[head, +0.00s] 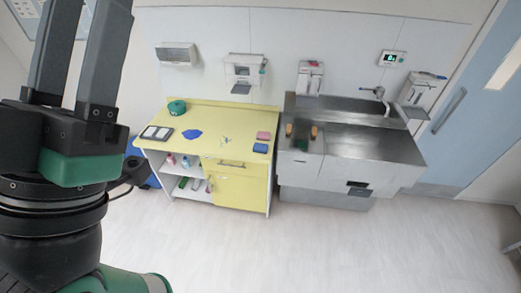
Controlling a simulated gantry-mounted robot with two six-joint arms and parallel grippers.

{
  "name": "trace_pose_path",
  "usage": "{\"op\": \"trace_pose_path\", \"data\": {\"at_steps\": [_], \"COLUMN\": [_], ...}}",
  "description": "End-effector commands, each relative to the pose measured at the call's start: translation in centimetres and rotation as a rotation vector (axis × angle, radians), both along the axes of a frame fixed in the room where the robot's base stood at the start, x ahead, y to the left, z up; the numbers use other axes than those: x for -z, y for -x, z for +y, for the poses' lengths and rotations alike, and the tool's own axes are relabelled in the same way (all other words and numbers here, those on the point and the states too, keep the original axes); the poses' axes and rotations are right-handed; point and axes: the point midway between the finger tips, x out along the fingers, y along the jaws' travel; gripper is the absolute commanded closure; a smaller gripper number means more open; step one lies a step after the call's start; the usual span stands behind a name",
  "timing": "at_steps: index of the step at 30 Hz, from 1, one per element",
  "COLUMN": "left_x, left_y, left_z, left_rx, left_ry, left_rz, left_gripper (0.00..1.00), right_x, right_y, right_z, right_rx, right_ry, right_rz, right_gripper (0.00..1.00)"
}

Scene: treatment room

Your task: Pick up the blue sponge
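A small blue block, which looks like the blue sponge (260,148), lies flat near the front right corner of the yellow counter (225,118). A pink block (263,136) lies just behind it, close by. My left gripper (90,12) is large and near the camera at the left edge, fingers pointing up with a gap between them. It is open, with nothing seen between the fingers, and far from the sponge. My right gripper is not in view.
On the counter are a green round container (177,107), a dark tray (156,133), a blue cloth-like piece (192,134) and small light items (225,141). A steel sink unit (365,146) stands to the right, with several small items on its left part. The floor (300,240) in front is clear.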

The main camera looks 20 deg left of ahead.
Motion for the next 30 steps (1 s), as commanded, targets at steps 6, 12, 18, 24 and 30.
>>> {"op": "trace_pose_path", "data": {"at_steps": [6, 12, 18, 24, 30], "left_x": [0.0, 0.0, 0.0, 0.0, 0.0], "left_y": [0.0, 0.0, 0.0, 0.0, 0.0], "left_z": [0.0, 0.0, 0.0, 0.0, 0.01], "left_rx": [0.0, 0.0, 0.0, 0.0, -0.01], "left_ry": [0.0, 0.0, 0.0, 0.0, -0.009], "left_rz": [0.0, 0.0, 0.0, 0.0, -0.001], "left_gripper": [0.5, 0.5, 0.23, 0.0, 0.0], "right_x": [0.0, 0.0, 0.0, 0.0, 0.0], "right_y": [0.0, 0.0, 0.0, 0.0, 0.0], "right_z": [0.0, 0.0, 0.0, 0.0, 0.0], "right_rx": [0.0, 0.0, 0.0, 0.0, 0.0], "right_ry": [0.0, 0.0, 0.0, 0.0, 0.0], "right_rz": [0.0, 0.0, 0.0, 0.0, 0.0], "right_gripper": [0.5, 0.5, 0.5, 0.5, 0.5]}}
